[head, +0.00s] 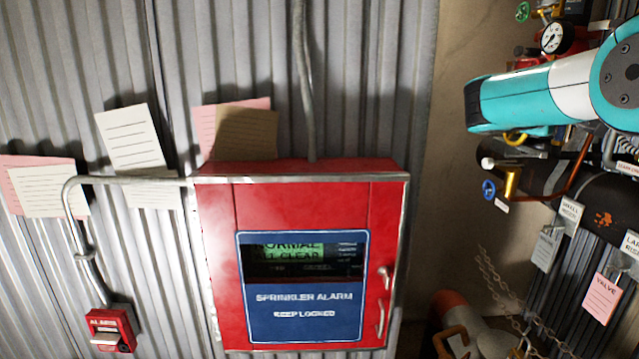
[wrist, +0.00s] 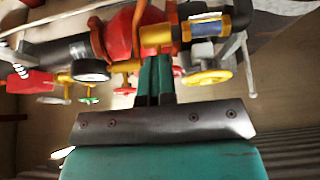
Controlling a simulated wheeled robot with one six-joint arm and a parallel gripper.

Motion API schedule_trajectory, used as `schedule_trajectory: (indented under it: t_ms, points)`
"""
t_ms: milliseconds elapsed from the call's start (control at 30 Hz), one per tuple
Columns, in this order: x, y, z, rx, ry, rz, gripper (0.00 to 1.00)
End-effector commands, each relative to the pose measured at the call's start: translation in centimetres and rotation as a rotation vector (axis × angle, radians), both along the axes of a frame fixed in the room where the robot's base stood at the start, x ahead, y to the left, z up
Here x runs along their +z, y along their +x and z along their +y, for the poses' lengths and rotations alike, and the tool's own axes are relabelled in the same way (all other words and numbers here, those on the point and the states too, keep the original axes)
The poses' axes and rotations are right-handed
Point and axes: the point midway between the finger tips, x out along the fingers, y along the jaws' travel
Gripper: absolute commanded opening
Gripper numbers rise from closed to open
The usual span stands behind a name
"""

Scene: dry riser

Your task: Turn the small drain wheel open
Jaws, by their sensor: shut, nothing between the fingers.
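In the head view, a small blue wheel (head: 489,189) sits on a brass valve (head: 511,183) at the right, below my teal arm. A small green wheel (head: 522,12) is higher up, near the top edge. No label tells which of them is the drain wheel. In the wrist view, my gripper (wrist: 154,72) is shut and empty, its teal fingers together. A yellow wheel (wrist: 207,77) is right of the fingers, apart from them. A green wheel (wrist: 88,100) shows small at the left. My fingers cannot be made out in the head view.
A red sprinkler alarm cabinet (head: 222,260) hangs on the corrugated wall. A gauge (head: 556,38) sits at the upper right and a gauge (wrist: 90,70) shows in the wrist view. Dark pipe (head: 550,195), tags and a chain (head: 515,300) crowd the right side.

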Motion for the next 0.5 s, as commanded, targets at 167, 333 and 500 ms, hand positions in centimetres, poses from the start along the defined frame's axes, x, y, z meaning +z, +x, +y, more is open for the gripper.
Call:
schedule_trajectory:
  t_ms: [167, 333, 500]
  points:
    - [0.78, -0.32, -0.47, -0.013, -0.002, -0.003, 0.00]
    - [1.14, -0.34, -0.48, -0.013, -0.002, -0.003, 0.00]
    - [1.49, -0.32, -0.49, -0.014, -0.002, -0.003, 0.00]
